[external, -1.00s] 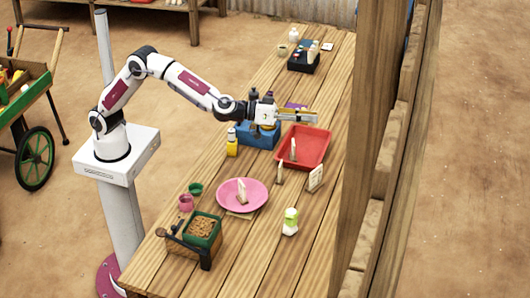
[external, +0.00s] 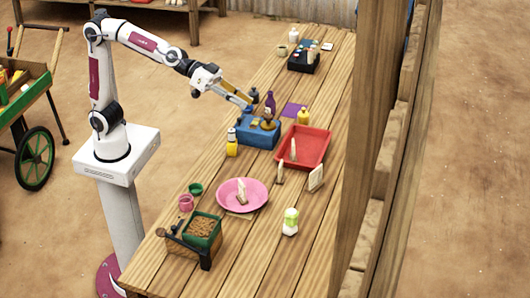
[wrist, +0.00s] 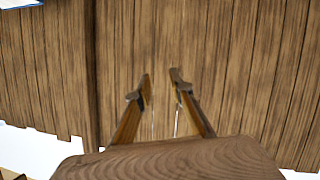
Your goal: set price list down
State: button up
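My gripper (external: 245,101) is over the left edge of the table, above and left of the blue box, tilted downward. In the wrist view its two fingers (wrist: 160,76) stand a little apart, with bare planks and nothing held between them. I cannot tell for sure which thing is the price list. A white upright card (external: 316,178) stands on the table right of the pink plate.
A blue box (external: 258,136) with bottles around it stands below my gripper. A red tray (external: 317,148), pink plate (external: 255,200), green-rimmed box (external: 202,232) and green-capped shaker (external: 290,222) are nearer. A wooden post (external: 365,130) rises at the right.

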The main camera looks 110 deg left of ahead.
jog(key=s+a+f+g, duration=0.2)
jog(key=s+f, duration=0.4)
jog(key=s, duration=0.7)
jog(key=s+a+f+g+y, duration=0.1)
jog(key=s+a+f+g, duration=0.2)
jog(key=s, duration=1)
jog(key=s+a+f+m+g+y, duration=0.1)
jog(key=s+a+f+g, duration=0.2)
jog(key=s+f, duration=0.6)
jog(key=s, duration=0.4)
jog(key=shift+f, duration=0.4)
jog(key=shift+a, duration=0.1)
